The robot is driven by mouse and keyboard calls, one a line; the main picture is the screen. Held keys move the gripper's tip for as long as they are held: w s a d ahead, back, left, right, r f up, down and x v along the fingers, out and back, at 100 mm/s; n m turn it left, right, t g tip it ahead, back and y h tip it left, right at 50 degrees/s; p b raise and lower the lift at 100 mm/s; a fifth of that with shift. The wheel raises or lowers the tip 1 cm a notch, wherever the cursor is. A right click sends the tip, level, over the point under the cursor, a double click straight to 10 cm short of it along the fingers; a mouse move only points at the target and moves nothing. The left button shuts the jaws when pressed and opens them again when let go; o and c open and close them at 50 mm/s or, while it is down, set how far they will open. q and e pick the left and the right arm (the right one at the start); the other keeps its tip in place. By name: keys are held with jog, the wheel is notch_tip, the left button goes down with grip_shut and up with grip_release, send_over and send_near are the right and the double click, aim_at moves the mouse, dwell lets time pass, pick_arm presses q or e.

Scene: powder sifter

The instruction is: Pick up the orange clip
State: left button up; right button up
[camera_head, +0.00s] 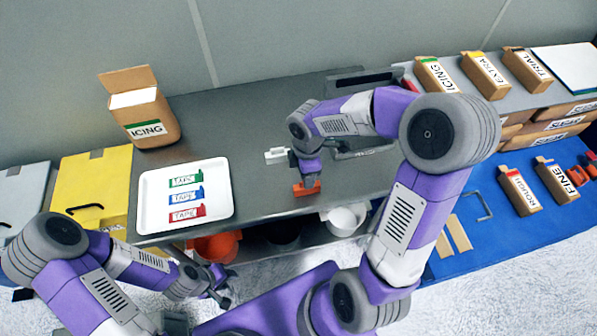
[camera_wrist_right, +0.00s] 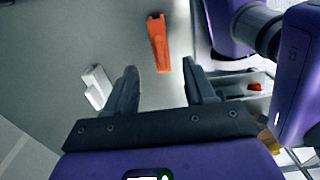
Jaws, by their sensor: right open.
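The orange clip (camera_head: 306,188) lies on the grey table near its front edge in the head view. In the right wrist view the orange clip (camera_wrist_right: 159,43) is long and narrow, with its near end between the lines of my fingertips. My right gripper (camera_wrist_right: 160,68) is open and empty, with a finger on either side of that end; the height gap is hard to judge. In the head view my right arm's wrist is just above the clip and its fingers are largely hidden. My left gripper (camera_head: 221,288) is low at the front, away from the clip, and its jaw opening is unclear.
A small white object (camera_head: 277,155) lies beside the clip; it also shows in the right wrist view (camera_wrist_right: 95,86). A white tray (camera_head: 150,218) with several labelled tapes stands left, an ICING box (camera_head: 150,112) behind it.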

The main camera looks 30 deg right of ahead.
aim_at(298, 190)
notch_tip(298, 190, down, 2)
jog(key=shift+s+f+b, duration=0.1)
jog(key=shift+b, duration=0.25)
jog(key=shift+s+f, duration=0.2)
jog(key=f+b, duration=0.1)
jog(key=f, duration=0.1)
jog(key=f+b, duration=0.1)
jog(key=f, duration=0.2)
jog(key=shift+w+d, duration=0.15)
jog(key=shift+d, duration=0.05)
jog(key=shift+r, duration=0.15)
grip_shut()
